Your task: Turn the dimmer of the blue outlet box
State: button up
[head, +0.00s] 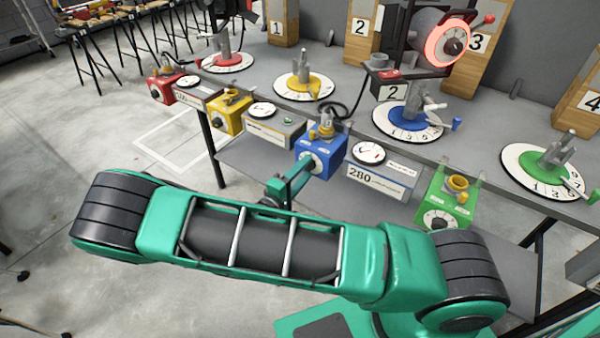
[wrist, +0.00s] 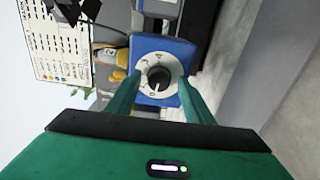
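The blue outlet box (head: 321,154) hangs at the front edge of the table in the head view, with a yellow plug part on its top. In the wrist view the blue box (wrist: 180,52) fills the upper middle, with its white dimmer dial (wrist: 157,62) and dark round knob (wrist: 158,78) facing me. My gripper (wrist: 158,84) is open, its two green fingers on either side of the dial. The knob lies between and beyond the fingertips; I see no contact with it. In the head view my gripper (head: 288,184) is partly hidden behind my arm, close before the box.
A red box (head: 163,91), a yellow box (head: 227,117) and a green box (head: 447,206) line the same table edge. A display reading 280 (head: 378,178) sits right of the blue box. A lamp (head: 447,42) with a red-lit ring stands above the blue disc (head: 397,125).

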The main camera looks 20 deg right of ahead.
jog(key=v, duration=1)
jog(key=shift+s+a, duration=0.2)
jog(key=shift+a, duration=0.15)
jog(key=shift+d, duration=0.1)
jog(key=s+d+r+m+g+y, duration=0.35)
jog(key=d+g, duration=0.25)
jog(key=d, duration=0.4)
jog(key=s+d+r+m+g+y, duration=0.2)
jog(key=d+r+m+g, duration=0.3)
jog(key=d+g, duration=0.3)
jog(key=s+d+r+m+t+y, duration=0.1)
jog(key=s+d+r+y, duration=0.1)
jog(key=s, duration=0.4)
jog(key=s+d+r+m+t+y, duration=0.1)
jog(key=s+d+r+m+y, duration=0.1)
jog(key=s+r+y, duration=0.2)
jog(key=s+d+r+m+t+y, duration=0.1)
jog(key=s+d+r+m+y, duration=0.1)
jog(key=s+r, duration=0.4)
jog(key=s+d+y, duration=0.1)
jog(key=s, duration=0.2)
jog(key=shift+r, duration=0.15)
jog(key=shift+s+d, duration=0.1)
